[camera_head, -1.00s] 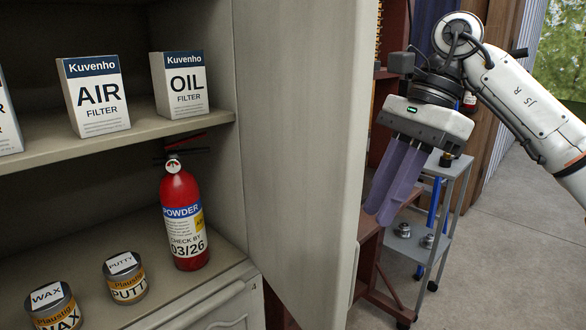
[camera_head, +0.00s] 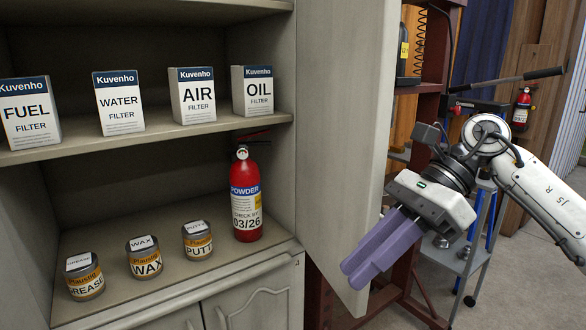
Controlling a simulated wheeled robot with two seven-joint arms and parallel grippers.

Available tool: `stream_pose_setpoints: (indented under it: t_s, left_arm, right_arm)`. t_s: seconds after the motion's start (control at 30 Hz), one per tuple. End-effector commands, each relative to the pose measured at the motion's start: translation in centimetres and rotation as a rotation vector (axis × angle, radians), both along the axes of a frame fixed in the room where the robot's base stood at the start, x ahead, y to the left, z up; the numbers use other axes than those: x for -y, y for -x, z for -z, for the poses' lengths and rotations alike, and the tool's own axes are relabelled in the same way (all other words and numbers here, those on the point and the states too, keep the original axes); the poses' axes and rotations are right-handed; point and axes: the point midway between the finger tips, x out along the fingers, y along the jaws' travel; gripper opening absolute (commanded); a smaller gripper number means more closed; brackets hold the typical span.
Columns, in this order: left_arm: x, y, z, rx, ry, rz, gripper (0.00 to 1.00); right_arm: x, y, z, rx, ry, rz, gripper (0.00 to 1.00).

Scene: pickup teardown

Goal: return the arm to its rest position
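My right arm (camera_head: 545,198) comes in from the right edge, bent at the wrist. My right gripper (camera_head: 362,274) points down and to the left, in front of the open cabinet door (camera_head: 335,120). Its two purple fingers lie close side by side with nothing visible between them. Whether the fingertips touch the door cannot be told. My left gripper is out of view.
The open cabinet holds filter boxes (camera_head: 119,103) on its upper shelf. A red fire extinguisher (camera_head: 246,195) and several tins (camera_head: 144,257) stand on the lower shelf. A grey trolley (camera_head: 452,258) stands behind my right gripper. Floor at the right is clear.

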Motion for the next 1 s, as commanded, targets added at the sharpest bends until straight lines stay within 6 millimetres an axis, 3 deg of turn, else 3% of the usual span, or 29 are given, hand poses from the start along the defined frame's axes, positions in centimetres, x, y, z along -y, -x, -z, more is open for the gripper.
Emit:
stream_pose_setpoints:
  t_s: [0.1, 0.3, 0.47, 0.57, 0.67, 0.77, 0.8, 0.97, 1.0]
  left_arm:
    - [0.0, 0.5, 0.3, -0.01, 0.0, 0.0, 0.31]
    - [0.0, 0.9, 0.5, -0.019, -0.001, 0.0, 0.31]
    - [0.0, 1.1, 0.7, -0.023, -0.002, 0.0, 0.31]
    - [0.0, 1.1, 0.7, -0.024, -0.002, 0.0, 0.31]
    - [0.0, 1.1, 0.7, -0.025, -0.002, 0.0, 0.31]
    - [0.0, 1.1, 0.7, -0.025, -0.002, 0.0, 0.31]
    - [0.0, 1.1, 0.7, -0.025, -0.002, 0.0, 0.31]
    - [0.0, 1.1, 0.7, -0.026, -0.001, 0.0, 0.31]
    - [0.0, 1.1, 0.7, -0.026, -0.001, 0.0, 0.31]
  right_arm:
    - [-3.5, 1.0, 1.3, -0.105, -0.145, 0.028, 0.17]
    - [-9.6, 2.5, 1.8, -0.414, -0.494, 0.16, 0.17]
    - [-11.8, 1.7, 1.6, -0.806, -0.824, 0.373, 0.17]
    - [-11.1, 0.0, 2.8, -1.082, -1.007, 0.544, 0.17]
    - [-9.1, -2.0, 5.7, -1.372, -1.171, 0.74, 0.17]
    - [-6.2, -3.4, 10.7, -1.669, -1.312, 0.959, 0.17]
    - [-4.9, -3.6, 13.3, -1.789, -1.36, 1.053, 0.17]
    - [-0.2, -1.3, 24.3, -2.217, -1.509, 1.433, 0.17]
    - [0.8, -0.2, 27.0, 2.277, 1.513, -1.504, 0.17]
